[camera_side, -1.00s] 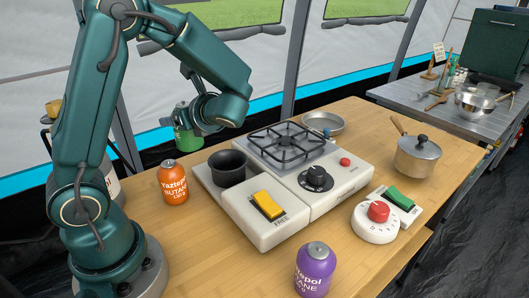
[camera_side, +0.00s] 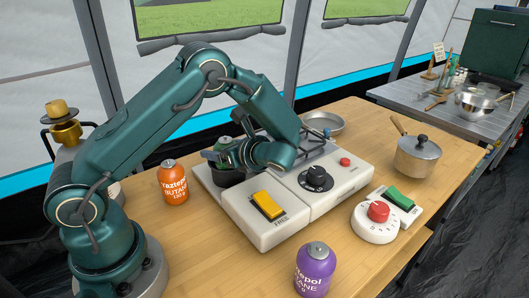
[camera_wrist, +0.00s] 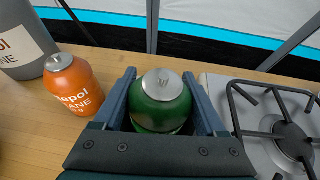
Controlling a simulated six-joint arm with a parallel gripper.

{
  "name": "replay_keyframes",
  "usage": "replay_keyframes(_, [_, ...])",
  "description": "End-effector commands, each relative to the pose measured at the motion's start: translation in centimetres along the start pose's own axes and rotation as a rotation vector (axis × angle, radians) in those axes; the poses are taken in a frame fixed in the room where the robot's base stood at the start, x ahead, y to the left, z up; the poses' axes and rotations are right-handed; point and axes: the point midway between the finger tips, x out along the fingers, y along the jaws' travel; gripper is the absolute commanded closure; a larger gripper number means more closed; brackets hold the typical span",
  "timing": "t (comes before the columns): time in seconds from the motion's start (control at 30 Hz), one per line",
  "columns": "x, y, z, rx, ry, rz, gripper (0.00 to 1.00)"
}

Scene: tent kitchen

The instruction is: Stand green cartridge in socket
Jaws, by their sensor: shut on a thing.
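My gripper (camera_side: 222,155) is shut on the green cartridge (camera_wrist: 162,115), with a finger on each side of it. In the wrist view the cartridge's silver top faces the camera. In the side view the cartridge (camera_side: 223,142) is upright, directly over or in the mouth of the socket, a black round cup (camera_side: 222,178) at the left end of the stove. My gripper hides the cartridge's lower part and much of the socket's rim, so I cannot tell how deep the cartridge sits.
An orange cartridge (camera_side: 173,183) stands left of the socket. A yellow switch (camera_side: 268,204) and the stove burner (camera_wrist: 290,140) are to the right. A purple cartridge (camera_side: 314,270), a red-knobbed timer (camera_side: 376,222) and a lidded pot (camera_side: 417,156) stand farther off.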

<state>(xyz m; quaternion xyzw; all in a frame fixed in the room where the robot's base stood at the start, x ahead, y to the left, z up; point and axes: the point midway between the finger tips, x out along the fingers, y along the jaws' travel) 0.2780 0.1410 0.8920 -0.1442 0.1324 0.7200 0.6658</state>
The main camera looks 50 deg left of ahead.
Motion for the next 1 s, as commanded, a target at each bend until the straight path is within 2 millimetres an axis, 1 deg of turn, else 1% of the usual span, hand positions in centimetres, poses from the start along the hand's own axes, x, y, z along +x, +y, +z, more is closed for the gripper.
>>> replay_keyframes(0.3, [0.1, 0.0, -0.2, 0.0, -0.001, -0.001, 0.97])
replay_keyframes(0.33, [0.1, 0.0, -0.3, 0.0, 0.0, -0.001, 0.23])
replay_keyframes(0.4, [0.1, 0.0, -0.2, -0.001, 0.0, -0.001, 0.0])
replay_keyframes(0.73, [-0.1, -0.1, 0.1, -0.002, 0.0, -0.002, 0.0])
replay_keyframes(0.87, [-1.9, -0.2, 0.0, -0.004, 0.0, -0.006, 0.0])
replay_keyframes(1.0, [-4.9, -0.2, 0.0, -0.003, 0.001, -0.008, 0.0])
